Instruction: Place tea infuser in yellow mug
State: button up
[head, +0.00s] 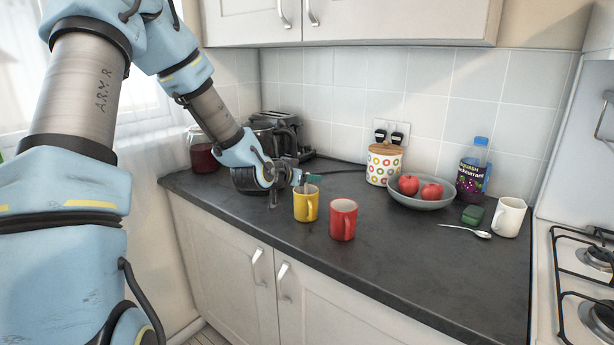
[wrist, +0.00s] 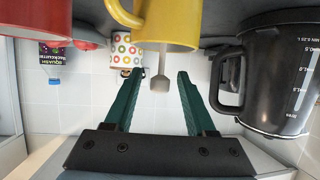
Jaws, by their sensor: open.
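The yellow mug (head: 306,205) stands upright on the counter, left of the red mug. It shows upside down at the top of the wrist view (wrist: 170,22). A grey stem with a wider end, apparently the tea infuser (wrist: 160,84), sticks up out of the mug's mouth; its lower part is hidden by the mug wall. My gripper (head: 307,179) is just above the mug's rim. In the wrist view its teal jaws (wrist: 160,76) are open, one on each side of the infuser's end, with visible gaps on both sides.
The red mug (head: 343,219) stands close on the right. A dark kettle (wrist: 275,85) is near my jaws. Behind are a dotted canister (head: 384,164), a fruit bowl (head: 420,201) and a squash bottle (head: 472,172). The counter's front right (head: 420,275) is clear.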

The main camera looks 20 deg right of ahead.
jog(key=shift+a+r, duration=0.1)
jog(key=shift+r, duration=0.2)
jog(key=b+v, duration=0.1)
jog(key=v, duration=1.1)
jog(key=s+a+f+n+g+y, duration=0.15)
jog(key=a+f+n+y, duration=0.4)
jog(key=a, duration=0.75)
jog(key=s+a+f+n+g+y, duration=0.2)
jog(key=s+a+n+g+y, duration=0.1)
jog(key=s+a, duration=0.8)
jog(key=g+y, duration=0.1)
jog(key=g, duration=0.1)
jog(key=shift+f+g+y, duration=0.35)
jog(key=shift+a, duration=0.1)
jog(key=shift+s+r, duration=0.15)
jog(key=shift+s, duration=0.05)
